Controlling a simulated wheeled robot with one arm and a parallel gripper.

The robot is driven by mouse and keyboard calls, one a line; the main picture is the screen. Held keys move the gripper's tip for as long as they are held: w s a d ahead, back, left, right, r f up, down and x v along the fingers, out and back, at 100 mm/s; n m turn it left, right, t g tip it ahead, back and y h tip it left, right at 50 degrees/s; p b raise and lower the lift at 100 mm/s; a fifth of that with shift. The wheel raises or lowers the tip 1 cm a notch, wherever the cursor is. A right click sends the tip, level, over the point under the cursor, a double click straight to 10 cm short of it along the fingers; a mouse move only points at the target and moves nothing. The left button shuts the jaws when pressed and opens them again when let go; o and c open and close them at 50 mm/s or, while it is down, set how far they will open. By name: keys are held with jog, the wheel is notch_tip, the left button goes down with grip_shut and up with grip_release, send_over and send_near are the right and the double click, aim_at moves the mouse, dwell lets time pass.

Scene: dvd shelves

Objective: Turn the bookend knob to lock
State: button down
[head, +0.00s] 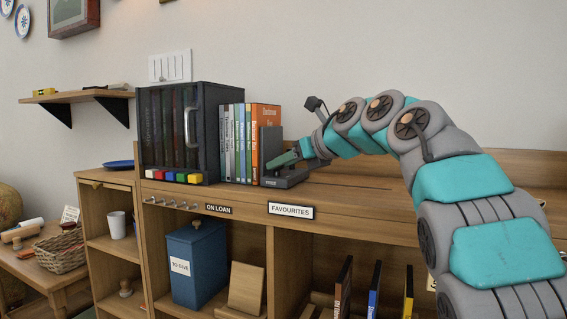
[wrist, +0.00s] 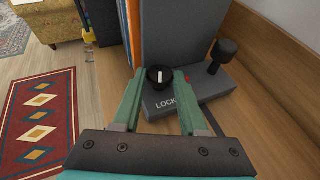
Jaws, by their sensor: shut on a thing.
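The dark grey bookend (head: 271,149) stands upright at the right end of a row of DVD cases on the shelf top; in the wrist view its upright plate (wrist: 182,35) rises behind its base. A black round knob (wrist: 160,77) with a white pointer line sits on the base, beside the printed word LOCK (wrist: 166,104). My gripper (wrist: 159,80) has its green fingers on either side of the knob, shut on it. The pointer runs roughly up and down in the wrist view. In the head view my gripper (head: 287,158) reaches the bookend base from the right; the knob is hidden there.
A black post with a round head (wrist: 222,52) stands on the base, right of the knob. DVD cases (head: 239,143) and a black cabinet (head: 180,133) are left of the bookend. The wooden shelf top (head: 350,196) to the right is clear beneath my arm.

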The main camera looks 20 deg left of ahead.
jog(key=shift+w+d+r, duration=0.15)
jog(key=shift+w+r, duration=0.05)
jog(key=shift+w+n+g+y+p, duration=0.1)
jog(key=shift+n+g+y+p, duration=0.2)
jog(key=shift+n+g, duration=0.1)
jog(key=n+g+p, duration=0.2)
jog(key=p, duration=0.1)
jog(key=shift+w+g+y, duration=0.15)
jog(key=shift+g+y, duration=0.15)
jog(key=shift+y, duration=0.1)
jog(key=shift+r+n+g+p, duration=0.2)
jog(key=shift+n+g+p, duration=0.7)
jog(key=shift+p, duration=0.35)
jog(key=shift+w+f, duration=0.1)
jog(key=shift+f, duration=0.2)
jog(key=shift+c, duration=2.3)
grip_release()
jog(key=shift+f, duration=0.1)
